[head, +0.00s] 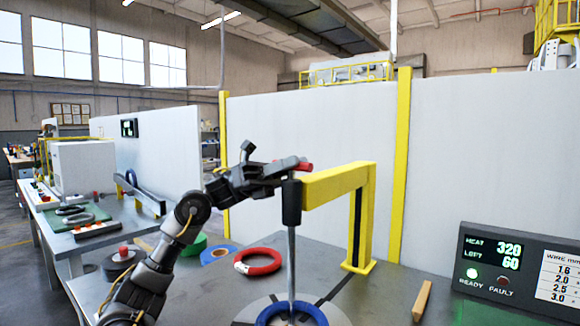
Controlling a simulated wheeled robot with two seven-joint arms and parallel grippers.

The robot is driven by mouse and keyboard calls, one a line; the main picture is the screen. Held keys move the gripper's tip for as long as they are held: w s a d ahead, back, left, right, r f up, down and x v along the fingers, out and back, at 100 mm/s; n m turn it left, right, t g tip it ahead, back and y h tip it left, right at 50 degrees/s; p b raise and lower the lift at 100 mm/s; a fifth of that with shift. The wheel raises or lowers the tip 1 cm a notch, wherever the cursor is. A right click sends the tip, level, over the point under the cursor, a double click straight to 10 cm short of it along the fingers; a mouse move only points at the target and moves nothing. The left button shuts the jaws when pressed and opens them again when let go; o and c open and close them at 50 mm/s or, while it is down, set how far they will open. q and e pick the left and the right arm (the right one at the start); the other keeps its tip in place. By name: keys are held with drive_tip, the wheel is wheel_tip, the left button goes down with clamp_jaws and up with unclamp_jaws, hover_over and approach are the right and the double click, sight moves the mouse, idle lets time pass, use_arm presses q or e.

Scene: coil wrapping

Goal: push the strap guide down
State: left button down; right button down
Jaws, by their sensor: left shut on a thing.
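The strap guide (291,250) is an upright grey rod with a black sleeve at the top, by the free end of a yellow arm (340,183). Its lower end reaches down to a blue coil (304,323) at the bottom edge of the head view. My left gripper (294,165) is at the top of the guide, just above the black sleeve. It is shut on a part there whose red end shows past the fingers; the fingers hide most of the grip. My right gripper is not in view.
The yellow arm's post stands to the right. A wooden block (422,301) and a control panel (515,270) are further right.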

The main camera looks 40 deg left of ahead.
use_arm(q)
drive_tip(key=shift+d+f, duration=0.2)
drive_tip(key=shift+f, duration=0.2)
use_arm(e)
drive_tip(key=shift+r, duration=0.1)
use_arm(q)
drive_tip(key=c, duration=1.4)
unclamp_jaws()
drive_tip(key=shift+a, duration=0.15)
drive_tip(key=shift+o, duration=0.2)
drive_tip(key=shift+r, duration=0.1)
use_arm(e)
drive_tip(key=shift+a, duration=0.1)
